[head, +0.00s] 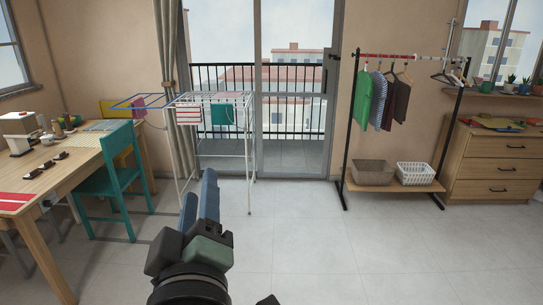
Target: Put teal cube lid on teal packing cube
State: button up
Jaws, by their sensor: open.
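My gripper (200,192) is in the lower middle of the head view, with two blue fingers pointing forward over the floor. It is open, and I see nothing between the fingers. I cannot make out a teal packing cube or its lid anywhere in this view. A teal cloth (226,115) hangs on the white drying rack, but it does not look like a box or a lid. Several flat coloured items (494,123) lie on the dresser top at the far right, too small to identify.
The wooden table (80,175) with a teal chair (112,178) is at left. The drying rack (247,150) stands ahead. The clothes rail (350,135) holds a brown basket (373,172) and white basket (416,174) below. The dresser (490,168) is right. The middle floor is clear.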

jog(key=s+d+r+m+t+h, duration=0.1)
jog(key=s+d+r+m+t, duration=0.2)
jog(key=r, duration=0.4)
jog(key=s+d+r+m+t+h, duration=0.1)
jog(key=s+d+r+m+t, duration=0.1)
jog(key=r+m, duration=0.3)
jog(key=s+d+r+m+t+h, duration=0.1)
jog(key=s+d+r+m+t, duration=0.2)
jog(key=r, duration=0.8)
jog(key=shift+s+d+m+t, duration=0.3)
jog(key=shift+s+d+m, duration=0.25)
jog(key=shift+s, duration=0.4)
notch_tip(320, 180, up, 3)
jog(key=p, duration=0.3)
jog(key=shift+r, duration=0.2)
